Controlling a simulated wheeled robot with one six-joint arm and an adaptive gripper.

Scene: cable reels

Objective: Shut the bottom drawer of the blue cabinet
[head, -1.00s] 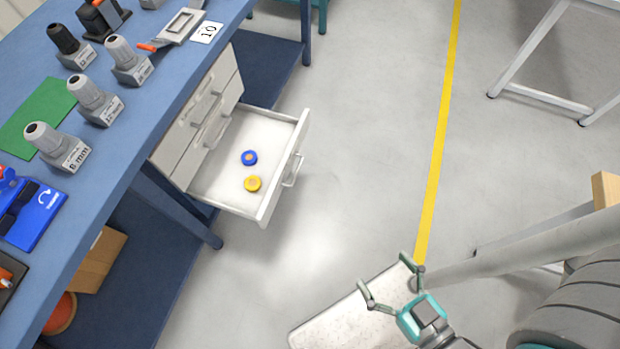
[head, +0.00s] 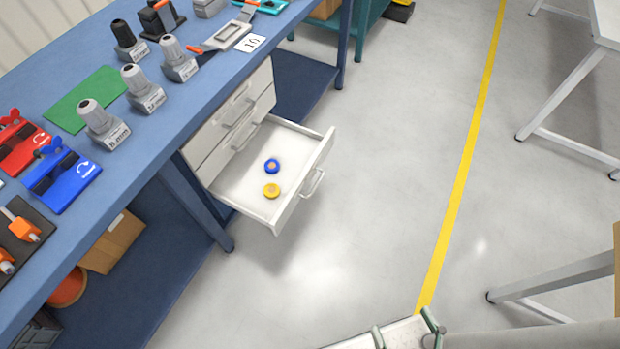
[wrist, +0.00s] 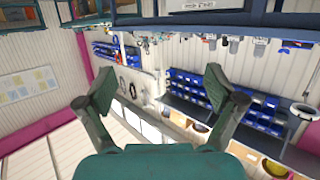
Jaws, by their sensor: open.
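A white drawer unit (head: 226,135) hangs under the blue workbench top; no blue cabinet body shows in the head view. Its lowest visible drawer (head: 240,187) is pulled well out, with the closed fronts above it. A bar handle (head: 313,183) is on the open drawer's front. A blue ring-shaped item (head: 272,166) and a yellow one (head: 271,190) lie inside. My gripper (head: 405,330) is at the bottom edge of the head view, mostly cut off, well apart from the drawer. In the wrist view my gripper (wrist: 160,82) is open with nothing between its fingers.
The blue workbench (head: 200,100) carries several grey connectors, a green mat (head: 86,98) and tools. A bench leg (head: 195,205) and lower shelf are left of the drawer. Grey floor (head: 385,170) is clear before the drawer. A yellow line (head: 465,160) and white table legs are to the right.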

